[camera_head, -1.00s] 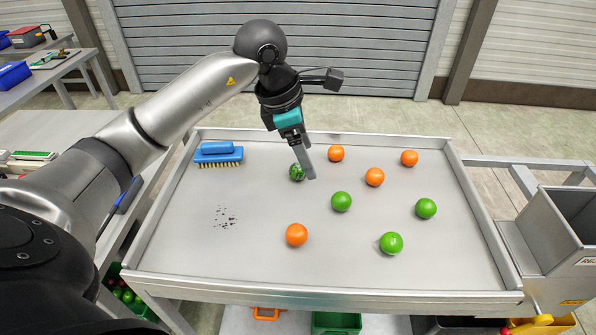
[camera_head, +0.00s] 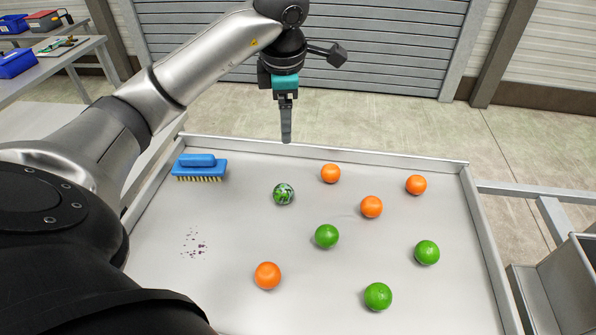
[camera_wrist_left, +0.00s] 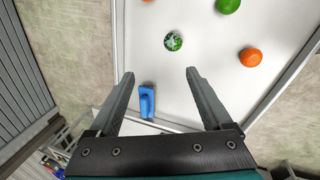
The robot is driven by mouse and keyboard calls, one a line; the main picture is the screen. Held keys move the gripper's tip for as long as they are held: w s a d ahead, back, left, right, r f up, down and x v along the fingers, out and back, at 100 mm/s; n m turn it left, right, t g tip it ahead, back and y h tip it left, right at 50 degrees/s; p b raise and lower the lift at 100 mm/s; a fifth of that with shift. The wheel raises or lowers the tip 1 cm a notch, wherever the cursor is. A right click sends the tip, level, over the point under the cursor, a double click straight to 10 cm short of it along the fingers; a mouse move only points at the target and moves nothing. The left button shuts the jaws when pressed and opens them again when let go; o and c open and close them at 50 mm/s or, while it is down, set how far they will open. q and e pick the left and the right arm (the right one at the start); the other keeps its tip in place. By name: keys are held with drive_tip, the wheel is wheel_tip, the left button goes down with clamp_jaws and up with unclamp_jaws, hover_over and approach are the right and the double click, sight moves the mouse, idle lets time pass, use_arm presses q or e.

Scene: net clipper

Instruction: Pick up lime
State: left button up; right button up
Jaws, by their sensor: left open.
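Three plain green limes lie on the grey tray: a middle one (camera_head: 326,236), a right one (camera_head: 427,252) and a front one (camera_head: 378,296). A green ball with pale and dark patches (camera_head: 283,194) lies behind them to the left. It also shows in the left wrist view (camera_wrist_left: 173,41), ahead of the fingers. One plain lime (camera_wrist_left: 228,6) is cut by that view's top edge. My left gripper (camera_head: 286,138) is open and empty, raised near the tray's far edge. Its two fingers (camera_wrist_left: 160,73) are spread wide, with nothing between them but the background.
Several oranges (camera_head: 371,207) lie among the limes. A blue brush (camera_head: 200,167) lies at the tray's back left, with dark specks (camera_head: 194,242) in front of it. The tray has a raised rim (camera_head: 350,152). A metal bin (camera_head: 575,280) stands to the right.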

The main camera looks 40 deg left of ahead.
use_arm(q)
wheel_tip(320, 180, down, 3)
drive_tip(key=s+b, duration=0.2)
drive_tip(key=b, duration=0.6)
approach(284, 189)
drive_tip(key=b+x, duration=0.1)
drive_tip(key=x, duration=0.4)
drive_tip(key=shift+a+b, duration=0.2)
drive_tip(key=shift+b, duration=0.15)
drive_tip(key=shift+w+a+f, duration=0.1)
drive_tip(key=shift+w+f, duration=0.05)
drive_tip(key=shift+f, duration=0.3)
drive_tip(key=b+x, duration=0.1)
drive_tip(key=x, duration=0.4)
drive_tip(key=shift+f, duration=0.15)
use_arm(e)
wheel_tip(284, 189, down, 12)
drive_tip(key=s, duration=0.2)
drive_tip(key=shift+s, duration=0.15)
use_arm(q)
drive_tip(key=c, duration=1.2)
